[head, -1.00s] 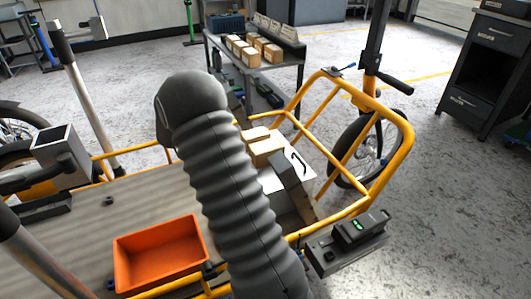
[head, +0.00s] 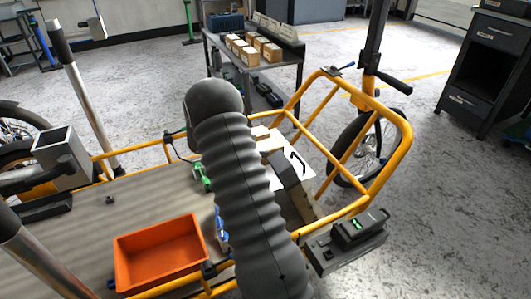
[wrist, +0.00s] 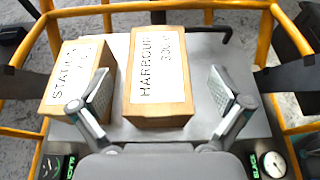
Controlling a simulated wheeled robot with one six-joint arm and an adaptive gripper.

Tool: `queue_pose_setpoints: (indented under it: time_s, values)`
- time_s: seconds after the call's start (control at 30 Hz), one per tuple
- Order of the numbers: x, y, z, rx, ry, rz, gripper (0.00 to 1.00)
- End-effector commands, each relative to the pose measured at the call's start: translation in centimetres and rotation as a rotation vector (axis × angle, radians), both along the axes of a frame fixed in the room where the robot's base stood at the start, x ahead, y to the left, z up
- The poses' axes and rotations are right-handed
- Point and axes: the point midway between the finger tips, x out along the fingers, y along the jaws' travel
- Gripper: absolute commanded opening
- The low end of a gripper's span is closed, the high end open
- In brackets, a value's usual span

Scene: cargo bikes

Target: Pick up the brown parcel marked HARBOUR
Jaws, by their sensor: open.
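In the wrist view the brown parcel marked HARBOUR (wrist: 160,112) lies with its white label up, near the middle of a pale lid. My gripper (wrist: 158,84) is open, with one finger on each side of the near part of this parcel. The left finger is in the narrow space towards the parcel marked STATION (wrist: 72,82); whether it touches either parcel I cannot tell. The right finger stands apart from HARBOUR with a wider gap. In the head view my arm hides most of the parcels, and my gripper cannot be made out clearly.
Yellow cargo bike rails (head: 395,150) surround the lid. An orange bin (head: 160,252) sits on the bike's wooden deck (head: 140,200). Behind, a trolley (head: 235,67) carries several brown parcels (head: 252,57).

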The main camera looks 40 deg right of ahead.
Motion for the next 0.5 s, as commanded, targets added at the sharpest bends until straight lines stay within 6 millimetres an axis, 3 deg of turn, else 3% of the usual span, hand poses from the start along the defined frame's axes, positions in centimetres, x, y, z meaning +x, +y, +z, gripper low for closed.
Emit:
queue_pose_setpoints:
  time_s: [0.3, 0.5]
  values:
    - [-0.6, -3.9, -1.3, 0.001, 0.001, -0.004, 1.0]
    - [-0.7, -4.5, -1.6, 0.001, -0.001, 0.0, 1.0]
